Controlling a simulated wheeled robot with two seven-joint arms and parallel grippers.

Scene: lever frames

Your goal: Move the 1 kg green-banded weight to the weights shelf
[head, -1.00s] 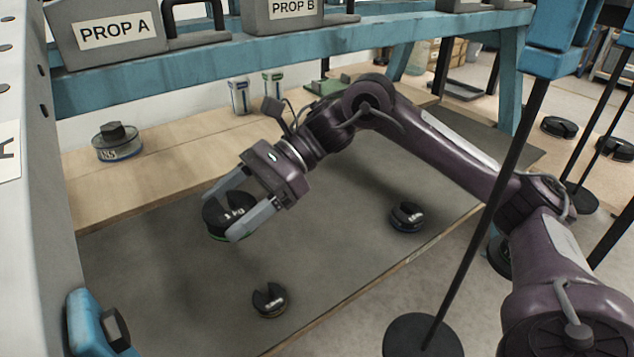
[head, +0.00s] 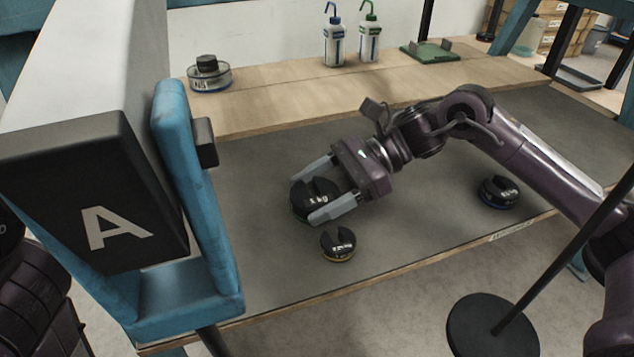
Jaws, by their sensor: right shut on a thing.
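The black 1 kg weight (head: 304,203) is in the head view, left of centre, over the grey mat. Its label reads "1 kg"; its green band is hardly visible now. My right gripper (head: 319,191) comes in from the right and is shut on it, one finger on each side. I cannot tell whether the weight touches the mat. A smaller black weight (head: 338,247) with a yellow band lies just in front of it. A blue-banded weight (head: 498,193) lies to the right. I cannot identify the weights shelf for certain. My left gripper is out of view.
A black block marked A (head: 100,200) with a blue bracket (head: 190,185) stands close at left. A wooden ledge (head: 270,110) behind the mat (head: 410,225) carries a round N5 piece (head: 209,75) and two bottles. A dark rod on a round base (head: 490,335) stands at front right.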

